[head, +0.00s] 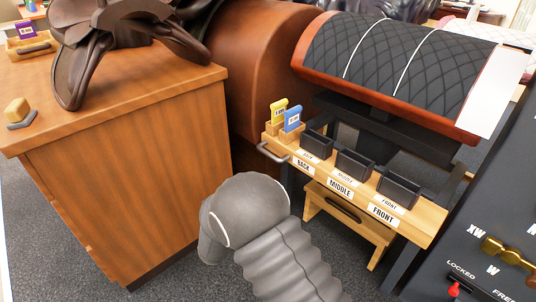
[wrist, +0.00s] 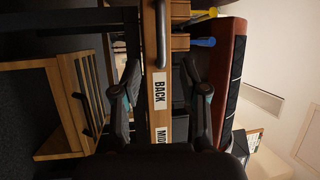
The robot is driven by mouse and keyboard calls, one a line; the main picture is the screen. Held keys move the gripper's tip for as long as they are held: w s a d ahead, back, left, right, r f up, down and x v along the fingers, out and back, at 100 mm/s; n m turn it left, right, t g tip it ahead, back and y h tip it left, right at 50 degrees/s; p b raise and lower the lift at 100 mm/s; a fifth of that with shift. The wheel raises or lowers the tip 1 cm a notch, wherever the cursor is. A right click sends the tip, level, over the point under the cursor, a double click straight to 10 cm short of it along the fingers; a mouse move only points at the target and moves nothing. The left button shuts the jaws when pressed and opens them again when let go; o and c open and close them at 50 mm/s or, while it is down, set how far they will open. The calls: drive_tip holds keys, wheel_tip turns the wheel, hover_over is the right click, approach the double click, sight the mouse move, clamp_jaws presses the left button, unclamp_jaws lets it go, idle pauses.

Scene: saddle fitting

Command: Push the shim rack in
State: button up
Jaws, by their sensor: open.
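The wooden shim rack (head: 410,217) sits below the quilted black saddle panel, with dark bins labelled BACK, MIDDLE and FRONT. A dark handle (head: 272,153) is at its left end. A yellow shim (head: 279,110) and a blue shim (head: 292,119) stand upright in wooden holders at that end. In the wrist view the rack's front face (wrist: 160,112) runs up the picture, with the handle (wrist: 161,35) at the top. My gripper (wrist: 162,88) is open, one finger on each side of the BACK label. Contact with the rack cannot be told. The head view does not show its fingers.
A wooden cabinet (head: 130,165) with a brown saddle (head: 118,30) stands at left. A dark panel (head: 500,220) with a brass lever and a red knob stands at right. Grey carpet lies between.

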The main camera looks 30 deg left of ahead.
sight(268, 153)
drive_tip(key=w, duration=0.4)
drive_tip(key=w+r, duration=0.1)
drive_tip(key=w, duration=0.4)
drive_tip(key=w+r, duration=0.1)
drive_tip(key=w, duration=0.3)
drive_tip(key=shift+w+a+r, duration=0.2)
drive_tip(key=shift+w+r, duration=0.05)
clamp_jaws()
